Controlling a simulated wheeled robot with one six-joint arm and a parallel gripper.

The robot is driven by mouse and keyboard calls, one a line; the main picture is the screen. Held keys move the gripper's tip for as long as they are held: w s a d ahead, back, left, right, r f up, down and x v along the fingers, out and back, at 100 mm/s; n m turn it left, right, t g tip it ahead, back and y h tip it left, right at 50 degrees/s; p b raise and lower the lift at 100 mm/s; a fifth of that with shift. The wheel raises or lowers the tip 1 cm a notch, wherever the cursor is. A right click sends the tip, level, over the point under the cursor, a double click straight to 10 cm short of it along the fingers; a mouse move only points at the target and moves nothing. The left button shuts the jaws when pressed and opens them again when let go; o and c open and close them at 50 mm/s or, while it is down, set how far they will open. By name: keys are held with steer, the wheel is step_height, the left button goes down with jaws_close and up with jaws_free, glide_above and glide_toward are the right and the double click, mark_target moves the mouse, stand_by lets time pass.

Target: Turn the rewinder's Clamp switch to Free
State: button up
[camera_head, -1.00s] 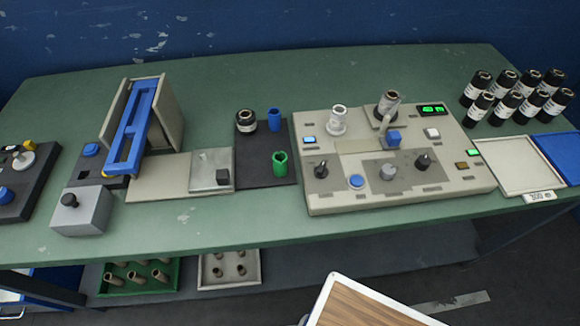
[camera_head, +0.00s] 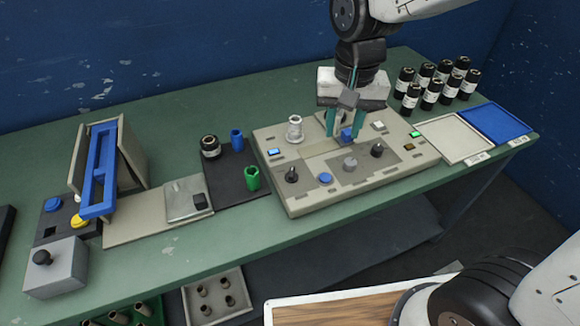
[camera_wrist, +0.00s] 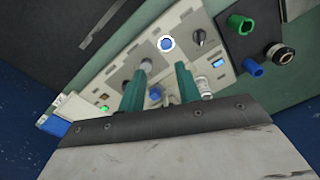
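The rewinder (camera_head: 300,200) is a beige sloped box on the green table. Its face carries a left black knob (camera_head: 291,175), a right black knob (camera_head: 377,150), a grey knob (camera_head: 350,164) and a blue round button (camera_head: 325,178). The labels are too small to read, so I cannot tell which control is Clamp. My gripper (camera_head: 345,124) points down over the back of the rewinder, its teal fingers open. A blue block (camera_head: 346,133) shows between them; I cannot tell whether they touch it. The wrist view shows the grey knob (camera_wrist: 145,65) and left black knob (camera_wrist: 199,37).
A white spool (camera_head: 295,128) stands at the rewinder's back left. Several black rolls (camera_head: 411,98) stand behind right, near a white tray (camera_head: 455,138) and a blue tray (camera_head: 495,122). A green cup (camera_head: 252,178) and blue cup (camera_head: 236,139) stand left on a dark mat.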

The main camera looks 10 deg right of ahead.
steer(key=m, duration=0.1)
glide_above(292, 172)
step_height(292, 172, down, 8)
steer(key=shift+f, duration=0.15)
step_height(292, 172, down, 8)
steer(key=shift+r, duration=0.15)
steer(key=shift+c, duration=0.3)
jaws_close()
